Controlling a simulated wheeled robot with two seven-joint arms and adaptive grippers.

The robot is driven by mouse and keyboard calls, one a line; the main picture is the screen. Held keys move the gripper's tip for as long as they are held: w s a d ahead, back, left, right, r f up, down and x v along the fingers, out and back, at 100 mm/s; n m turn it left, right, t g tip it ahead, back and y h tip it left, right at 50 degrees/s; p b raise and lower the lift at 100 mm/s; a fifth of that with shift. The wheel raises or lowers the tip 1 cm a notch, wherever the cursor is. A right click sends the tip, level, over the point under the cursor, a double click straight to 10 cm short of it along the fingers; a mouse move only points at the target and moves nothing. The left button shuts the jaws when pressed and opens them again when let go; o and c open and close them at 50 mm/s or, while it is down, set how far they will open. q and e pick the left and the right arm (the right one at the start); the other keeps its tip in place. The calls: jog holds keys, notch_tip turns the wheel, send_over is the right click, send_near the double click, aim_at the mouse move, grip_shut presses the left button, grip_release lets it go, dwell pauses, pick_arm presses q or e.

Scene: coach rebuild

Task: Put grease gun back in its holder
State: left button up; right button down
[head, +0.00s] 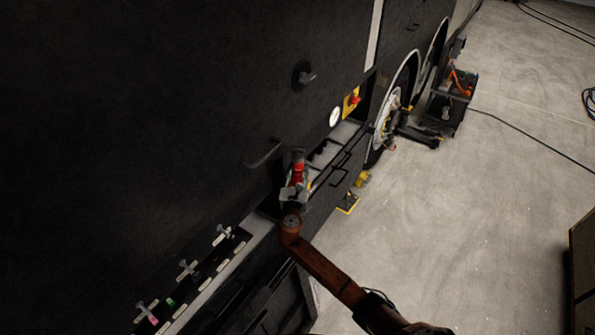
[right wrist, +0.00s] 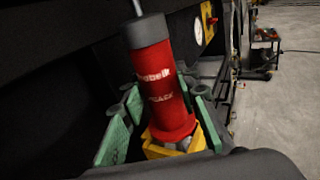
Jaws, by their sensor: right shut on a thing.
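The grease gun is a red cylinder with white lettering and a grey end cap; it shows in the head view (head: 299,172) and large in the right wrist view (right wrist: 160,85). My right gripper (head: 296,184) is shut on it, with green finger parts on both sides of the cylinder in the wrist view. The gun stands roughly upright, slightly tilted. A yellow piece (right wrist: 165,147) surrounds its lower end; I cannot tell whether this is the holder or part of the gripper. No separate holder shows clearly. My left gripper is not in view.
The dark coach side (head: 200,110) fills the left. An open bay with a ledge (head: 342,135) lies beyond the gripper, with a white gauge (head: 335,117). A panel with valve handles (head: 188,268) is at lower left. A tool cart (head: 452,95) stands near the wheel. The floor at right is mostly clear.

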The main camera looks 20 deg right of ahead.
jog(key=shift+f+b, duration=0.3)
jog(key=shift+f, duration=0.15)
dwell(0.4)
jog(key=c, duration=1.4)
grip_release()
jog(key=shift+c, duration=0.2)
jog(key=shift+o, duration=0.2)
jog(key=shift+f, duration=0.1)
jog(key=shift+f, duration=0.1)
jog(key=v, duration=1.2)
